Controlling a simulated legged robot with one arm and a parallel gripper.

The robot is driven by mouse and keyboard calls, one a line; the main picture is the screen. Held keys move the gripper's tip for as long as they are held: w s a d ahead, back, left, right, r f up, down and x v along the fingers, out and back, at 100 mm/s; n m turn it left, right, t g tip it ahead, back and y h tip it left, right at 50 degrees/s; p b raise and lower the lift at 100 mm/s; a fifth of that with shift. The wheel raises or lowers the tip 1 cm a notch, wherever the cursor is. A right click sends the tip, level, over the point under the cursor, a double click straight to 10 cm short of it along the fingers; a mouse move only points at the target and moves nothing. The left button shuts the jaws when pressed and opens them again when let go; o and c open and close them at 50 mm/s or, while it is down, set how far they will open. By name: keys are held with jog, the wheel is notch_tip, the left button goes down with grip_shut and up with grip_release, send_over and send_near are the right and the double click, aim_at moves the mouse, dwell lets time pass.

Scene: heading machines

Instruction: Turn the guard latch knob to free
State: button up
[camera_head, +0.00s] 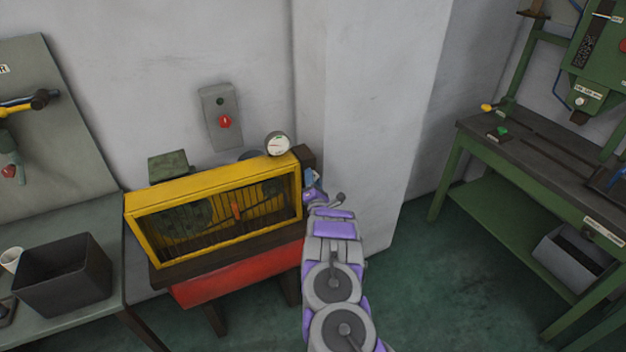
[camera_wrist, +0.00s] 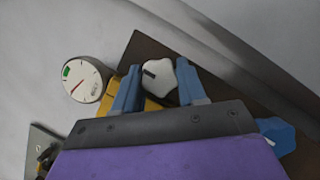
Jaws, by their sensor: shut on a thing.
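The guard latch knob (camera_wrist: 163,84) is pale grey and lobed, with a short dark mark on its face. It shows between the blue fingers of my gripper (camera_wrist: 158,70) in the wrist view, and the gripper is shut on it. In the head view my gripper (camera_head: 311,181) is at the right end of the yellow guard (camera_head: 212,184), and the knob is hidden there. The yellow guard has a barred front and looks closed over the machine. A corner of yellow (camera_wrist: 112,92) shows behind the fingers in the wrist view.
A round white dial (camera_head: 278,144) stands at the guard's top right corner; it also shows in the wrist view (camera_wrist: 84,80). A wall column (camera_head: 375,120) rises close behind my arm. A wall switch box (camera_head: 216,105) is above the guard. A green bench (camera_head: 480,150) stands right.

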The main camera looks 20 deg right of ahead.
jog(key=shift+f, duration=0.1)
jog(key=c, duration=0.3)
jog(key=shift+m+p, duration=0.35)
jog(key=shift+m, duration=0.05)
jog(key=m+p, duration=0.1)
jog(key=m+g+p, duration=0.1)
jog(key=m+p, duration=0.1)
jog(key=shift+r+m+g+h, duration=0.25)
jog(key=shift+m+g+h, duration=0.15)
jog(key=m+g+p, duration=0.1)
jog(key=m+p, duration=0.1)
jog(key=m, duration=0.2)
jog(key=shift+s+m+g+p, duration=0.1)
jog(key=shift+m+g+p, duration=0.2)
jog(key=shift+g+p, duration=0.1)
jog(key=shift+f+m+g+y, duration=0.1)
jog(key=shift+m+g+y, duration=0.35)
jog(key=shift+m, duration=0.65)
jog(key=shift+d+m+g+y, duration=0.15)
jog(key=shift+m+g+y, duration=0.25)
jog(key=shift+m, duration=0.7)
jog(key=shift+m+g+y+b, duration=0.45)
jog(key=shift+m+y, duration=0.4)
jog(key=shift+m, duration=0.55)
jog(key=shift+s, duration=0.1)
